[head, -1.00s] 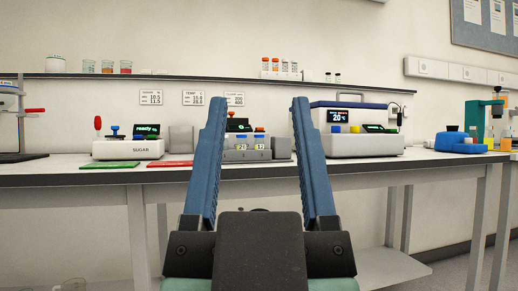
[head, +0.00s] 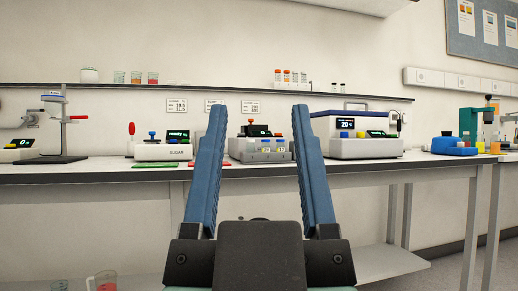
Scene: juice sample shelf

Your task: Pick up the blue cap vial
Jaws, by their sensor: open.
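My gripper (head: 259,107) is open and empty, its two blue fingers upright in the middle of the head view, well short of the counter. I cannot make out a vial with a clearly blue cap. On the wall shelf stand several small vials with orange caps (head: 286,76) and two small vials with dark caps (head: 338,86). A grey rack or device with small clear vessels (head: 261,151) shows between my fingers on the counter.
The counter (head: 90,175) crosses the view below the wall shelf (head: 215,88). A device with a blue knob (head: 163,150) stands left, a white-and-blue machine (head: 360,147) right of my gripper, and a blue holder (head: 450,144) farther right. Beakers (head: 135,78) stand on the shelf.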

